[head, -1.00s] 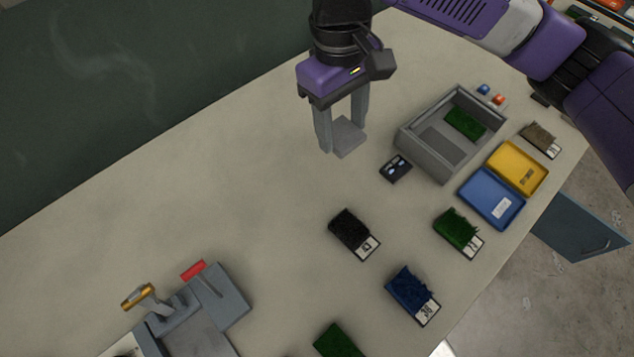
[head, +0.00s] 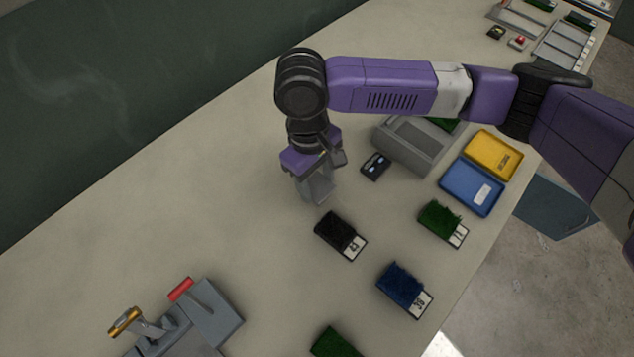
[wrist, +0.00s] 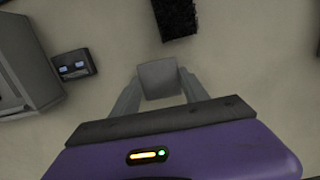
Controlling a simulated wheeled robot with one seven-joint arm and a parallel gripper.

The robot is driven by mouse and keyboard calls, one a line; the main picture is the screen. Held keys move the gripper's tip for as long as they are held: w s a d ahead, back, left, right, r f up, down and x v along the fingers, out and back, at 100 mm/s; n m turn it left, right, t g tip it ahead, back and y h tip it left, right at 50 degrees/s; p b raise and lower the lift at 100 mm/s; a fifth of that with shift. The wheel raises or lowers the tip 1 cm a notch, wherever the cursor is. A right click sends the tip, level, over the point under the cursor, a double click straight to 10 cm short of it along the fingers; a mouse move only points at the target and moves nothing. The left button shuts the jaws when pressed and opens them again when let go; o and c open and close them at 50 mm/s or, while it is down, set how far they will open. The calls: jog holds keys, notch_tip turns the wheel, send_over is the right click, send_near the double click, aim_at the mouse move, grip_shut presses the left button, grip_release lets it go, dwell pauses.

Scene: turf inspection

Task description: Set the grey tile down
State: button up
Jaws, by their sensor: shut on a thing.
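The grey tile (wrist: 160,80) is a small flat square, held between the fingertips of my gripper (wrist: 158,84) in the wrist view. In the head view my gripper (head: 315,190) points down over the table, left of the small black box, with the grey tile (head: 318,189) low between its fingers. The gripper is shut on the tile. I cannot tell whether the tile touches the table top (head: 240,190).
A black turf sample (head: 340,235) lies just in front of the gripper. A small black device (head: 375,166) and a grey bin (head: 412,147) stand to the right. Blue (head: 472,187) and yellow (head: 494,155) trays lie beyond. The table left of the gripper is clear.

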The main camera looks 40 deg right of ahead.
aim_at(311, 182)
jog(key=shift+f, duration=0.85)
jog(key=shift+f, duration=0.2)
jog(key=o, duration=1.4)
jog(key=shift+o, duration=0.2)
jog(key=shift+r, duration=0.1)
notch_tip(311, 182, up, 12)
jog(key=w, duration=0.1)
jog(key=shift+w, duration=0.2)
jog(key=shift+a, duration=0.2)
